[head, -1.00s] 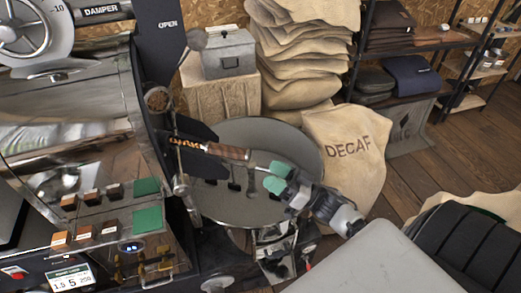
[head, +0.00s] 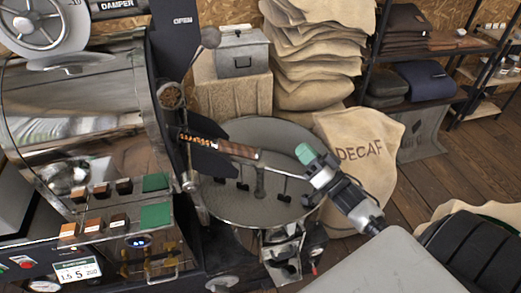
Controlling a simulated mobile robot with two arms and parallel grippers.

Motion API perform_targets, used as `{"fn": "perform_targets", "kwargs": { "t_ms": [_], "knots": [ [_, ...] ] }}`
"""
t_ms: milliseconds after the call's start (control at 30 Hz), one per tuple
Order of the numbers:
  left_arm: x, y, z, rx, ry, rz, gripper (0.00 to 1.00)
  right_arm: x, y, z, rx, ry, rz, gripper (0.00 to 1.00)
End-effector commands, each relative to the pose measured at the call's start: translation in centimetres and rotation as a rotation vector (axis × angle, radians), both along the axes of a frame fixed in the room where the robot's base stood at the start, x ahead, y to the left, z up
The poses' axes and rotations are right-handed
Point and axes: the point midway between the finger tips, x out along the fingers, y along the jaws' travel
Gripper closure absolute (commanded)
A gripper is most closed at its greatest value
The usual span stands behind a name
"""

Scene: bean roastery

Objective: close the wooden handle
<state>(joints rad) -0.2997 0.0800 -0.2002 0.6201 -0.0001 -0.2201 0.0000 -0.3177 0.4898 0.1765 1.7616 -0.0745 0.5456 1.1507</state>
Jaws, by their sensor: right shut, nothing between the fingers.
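The wooden handle (head: 238,149) is a brown grip at the end of a dark lever with orange lettering, on the front of the roaster. It sticks out to the right over the round cooling tray (head: 236,202). My right gripper (head: 307,154) has green fingertips that are together, with nothing held. It is to the right of the handle's end, apart from it in the picture, over the tray's right edge. My left gripper is out of view.
The roaster body (head: 85,110) fills the left, with small sample blocks on a ledge. Stacked sacks and a DECAF sack (head: 378,142) stand behind my right arm. Wooden floor shows at right.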

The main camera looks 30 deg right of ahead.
Motion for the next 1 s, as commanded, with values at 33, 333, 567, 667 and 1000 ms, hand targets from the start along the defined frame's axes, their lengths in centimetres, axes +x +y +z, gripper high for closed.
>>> {"fn": "perform_targets", "kwargs": {
  "t_ms": [33, 333, 567, 667, 1000],
  "knots": [
    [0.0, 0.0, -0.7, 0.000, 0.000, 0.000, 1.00, 0.3, -2.4, 0.4, 0.070, 0.039, -0.074, 1.00],
    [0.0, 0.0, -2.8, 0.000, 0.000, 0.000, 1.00, -0.1, -10.2, 1.5, 0.527, 0.415, -0.232, 1.00],
    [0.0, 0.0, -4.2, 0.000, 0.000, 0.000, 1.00, -2.6, -6.5, 2.8, 0.714, 0.772, 0.026, 1.00],
    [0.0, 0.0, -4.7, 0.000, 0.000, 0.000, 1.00, -4.4, -3.9, 4.0, 0.721, 0.899, 0.182, 1.00],
    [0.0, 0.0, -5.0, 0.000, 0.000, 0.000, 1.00, -7.8, 0.5, 6.1, 0.673, 1.065, 0.443, 1.00]
  ]
}}
